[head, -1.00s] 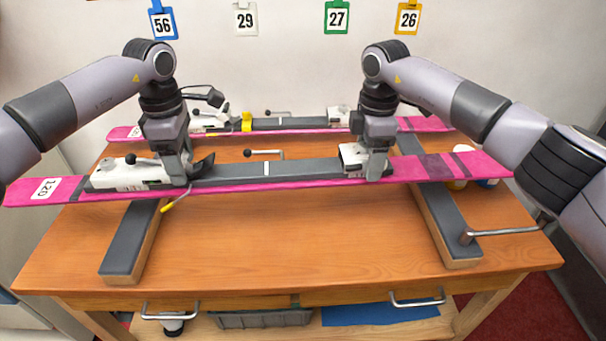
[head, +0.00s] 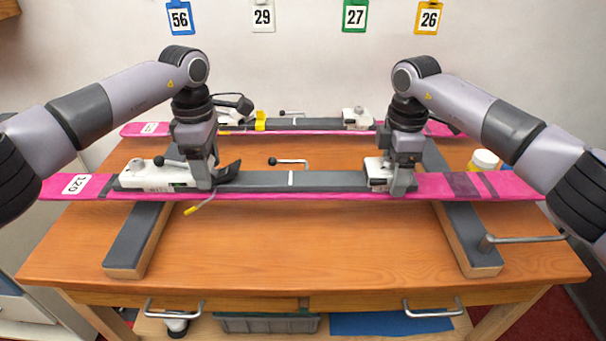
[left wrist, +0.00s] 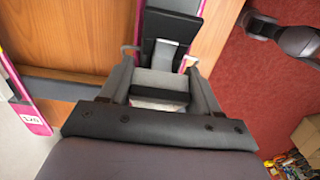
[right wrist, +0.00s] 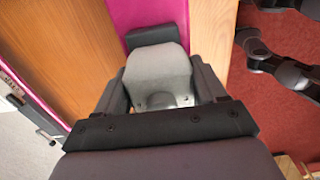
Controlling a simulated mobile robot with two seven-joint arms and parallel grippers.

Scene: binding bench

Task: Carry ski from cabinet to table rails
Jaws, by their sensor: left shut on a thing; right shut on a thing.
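The pink ski (head: 300,196), labelled 120, spans the table from left to right, level, with a grey middle strip and white binding parts. My left gripper (head: 211,180) is shut on the ski at its left binding, which also shows between the fingers in the left wrist view (left wrist: 160,82). My right gripper (head: 393,184) is shut on the ski at its right binding, seen between the fingers in the right wrist view (right wrist: 158,75). The ski crosses above the left rail (head: 138,240) and the right rail (head: 467,238). I cannot tell whether it touches them.
A second pink ski (head: 300,131) lies across the back of the table (head: 300,240). A white-lidded jar (head: 484,161) is at the back right. The table's front middle is clear.

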